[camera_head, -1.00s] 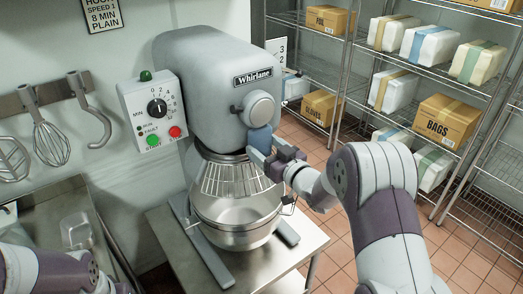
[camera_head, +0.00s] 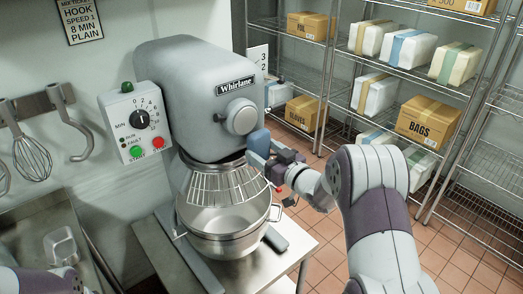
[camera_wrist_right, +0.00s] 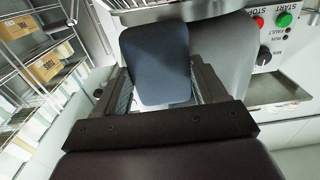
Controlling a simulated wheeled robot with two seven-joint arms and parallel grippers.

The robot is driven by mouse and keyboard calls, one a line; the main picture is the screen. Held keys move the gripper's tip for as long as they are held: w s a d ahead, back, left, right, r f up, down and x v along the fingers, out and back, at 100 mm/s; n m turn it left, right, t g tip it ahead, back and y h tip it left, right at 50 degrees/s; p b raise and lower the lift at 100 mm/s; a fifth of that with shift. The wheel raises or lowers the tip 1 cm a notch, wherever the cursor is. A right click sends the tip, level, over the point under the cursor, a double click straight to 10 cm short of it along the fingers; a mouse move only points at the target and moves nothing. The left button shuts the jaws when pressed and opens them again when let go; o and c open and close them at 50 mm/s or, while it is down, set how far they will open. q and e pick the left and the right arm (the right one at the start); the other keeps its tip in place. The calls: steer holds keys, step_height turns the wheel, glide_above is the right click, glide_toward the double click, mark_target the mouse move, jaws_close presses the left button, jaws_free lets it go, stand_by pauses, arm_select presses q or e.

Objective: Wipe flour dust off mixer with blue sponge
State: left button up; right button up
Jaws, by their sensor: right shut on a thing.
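The grey mixer (camera_head: 190,85) stands on a metal table, with a steel bowl (camera_head: 222,220) and wire guard (camera_head: 228,185) below its head. My right gripper (camera_head: 266,155) is at the lower right side of the mixer head, shut on the blue sponge (camera_head: 259,143). In the right wrist view the sponge (camera_wrist_right: 155,63) sits between the two fingers, with the mixer's grey body (camera_wrist_right: 222,50) close behind it. I cannot tell whether the sponge touches the mixer. No flour dust can be made out. Only part of my left arm shows at the lower left; its gripper is out of the picture.
A control box (camera_head: 139,122) with a dial and buttons is at the mixer's left. A whisk (camera_head: 32,158) and hook (camera_head: 80,138) hang on the wall rack. Wire shelves (camera_head: 345,90) with boxes and bags stand behind right.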

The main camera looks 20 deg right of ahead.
steer(key=v, duration=0.7)
steer(key=shift+p, duration=0.3)
steer(key=shift+w, duration=0.1)
